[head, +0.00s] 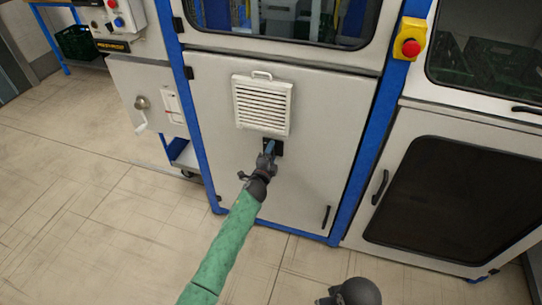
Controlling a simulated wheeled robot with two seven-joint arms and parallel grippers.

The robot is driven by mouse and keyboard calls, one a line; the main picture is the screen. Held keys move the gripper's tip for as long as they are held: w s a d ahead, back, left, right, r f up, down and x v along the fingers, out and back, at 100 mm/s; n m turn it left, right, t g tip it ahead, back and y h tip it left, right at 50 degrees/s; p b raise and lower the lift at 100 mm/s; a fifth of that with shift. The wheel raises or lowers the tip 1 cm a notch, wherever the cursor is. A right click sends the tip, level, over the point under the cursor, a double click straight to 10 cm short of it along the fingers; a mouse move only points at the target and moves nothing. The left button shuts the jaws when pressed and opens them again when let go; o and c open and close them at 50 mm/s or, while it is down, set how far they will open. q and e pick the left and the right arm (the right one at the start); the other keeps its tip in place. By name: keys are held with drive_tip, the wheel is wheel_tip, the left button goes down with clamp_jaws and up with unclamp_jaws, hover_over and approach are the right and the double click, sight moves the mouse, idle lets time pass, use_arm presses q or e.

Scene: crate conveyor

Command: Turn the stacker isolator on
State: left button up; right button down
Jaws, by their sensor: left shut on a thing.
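The stacker isolator shows as a small dark plate (279,149) on the grey cabinet door, just below the white louvred vent. My left gripper (269,148) is at this plate, shut on the isolator's handle. The gripper hides most of the handle, so I cannot tell which way it is turned. My left arm, in a green sleeve, reaches up to it from the bottom of the view. My right gripper is not in view; a dark rounded part of mine shows at the bottom edge.
The louvred vent (262,105) sticks out just above the isolator. A red emergency stop on a yellow box (409,40) is at upper right. A grey panel with a crank handle (142,103) stands at left. The tiled floor (80,210) is clear at left.

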use_arm(q)
drive_tip(key=shift+m, duration=0.3)
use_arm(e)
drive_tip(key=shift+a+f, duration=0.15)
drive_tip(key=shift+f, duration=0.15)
use_arm(q)
drive_tip(key=o, duration=1)
drive_tip(key=shift+b+v, duration=0.7)
drive_tip(key=shift+v, duration=3.15)
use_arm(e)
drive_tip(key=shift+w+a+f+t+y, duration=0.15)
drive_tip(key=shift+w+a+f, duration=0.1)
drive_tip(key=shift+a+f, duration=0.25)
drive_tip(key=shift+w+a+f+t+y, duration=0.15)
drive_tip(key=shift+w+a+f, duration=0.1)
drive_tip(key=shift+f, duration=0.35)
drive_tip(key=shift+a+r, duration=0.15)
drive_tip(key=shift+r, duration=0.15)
